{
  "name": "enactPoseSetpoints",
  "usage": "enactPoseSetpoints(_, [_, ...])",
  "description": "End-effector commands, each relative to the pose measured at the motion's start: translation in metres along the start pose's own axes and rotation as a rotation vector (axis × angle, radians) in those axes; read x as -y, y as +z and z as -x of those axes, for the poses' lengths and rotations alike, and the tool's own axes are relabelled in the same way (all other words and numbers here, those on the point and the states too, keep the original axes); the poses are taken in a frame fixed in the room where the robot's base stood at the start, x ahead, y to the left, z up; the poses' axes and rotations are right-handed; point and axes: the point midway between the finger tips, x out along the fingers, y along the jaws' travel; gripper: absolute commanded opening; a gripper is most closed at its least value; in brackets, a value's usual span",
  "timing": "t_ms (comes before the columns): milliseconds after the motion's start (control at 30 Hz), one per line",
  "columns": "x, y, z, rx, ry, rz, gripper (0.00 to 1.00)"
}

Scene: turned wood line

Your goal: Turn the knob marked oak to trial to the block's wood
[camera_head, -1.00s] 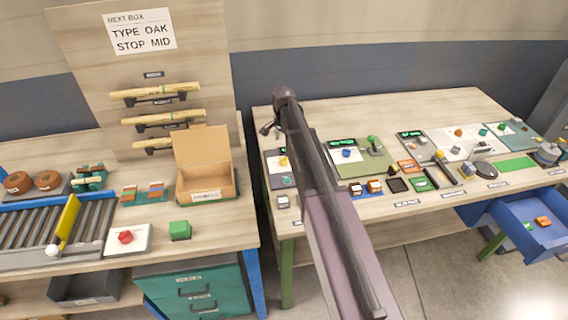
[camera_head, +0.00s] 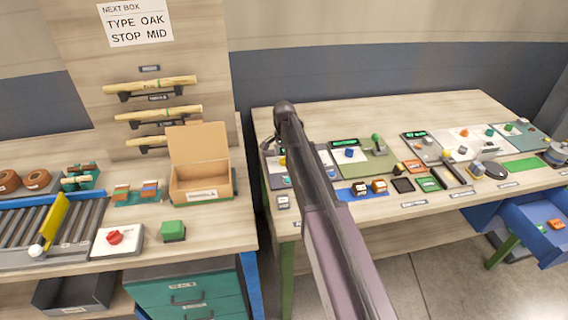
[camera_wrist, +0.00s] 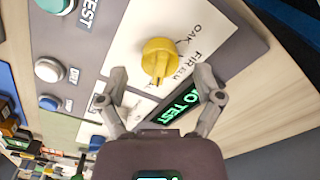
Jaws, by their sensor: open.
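The yellow knob (camera_wrist: 160,58) is on a white panel in the wrist view, with OAK and FIR printed beside it and other lettering partly hidden. I cannot tell for sure which mark its pointer faces. My gripper (camera_wrist: 161,76) is open, its two fingers on either side of the knob, apart from it as far as I see. A green display (camera_wrist: 180,108) by the right finger reads NO TEST, partly covered. In the head view a bit of the yellow knob (camera_head: 283,161) shows beside my arm, which hides most of that panel. I cannot identify the block for sure.
A round green button (camera_wrist: 55,5) marked TEST, a white button (camera_wrist: 48,70) and a blue button (camera_wrist: 50,103) share the panel. A sign (camera_head: 136,24) reads TYPE OAK, STOP MID. An open carton (camera_head: 201,180) stands on the left bench. More panels fill the right bench.

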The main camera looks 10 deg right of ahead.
Motion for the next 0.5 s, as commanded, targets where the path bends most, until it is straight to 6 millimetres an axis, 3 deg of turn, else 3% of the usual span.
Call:
enactPoseSetpoints(200, [-0.0001,-0.0001,-0.0137,0.000,0.000,0.000,0.84])
enactPoseSetpoints(500, [-0.0002,-0.0003,-0.0159,0.000,0.000,0.000,0.84])
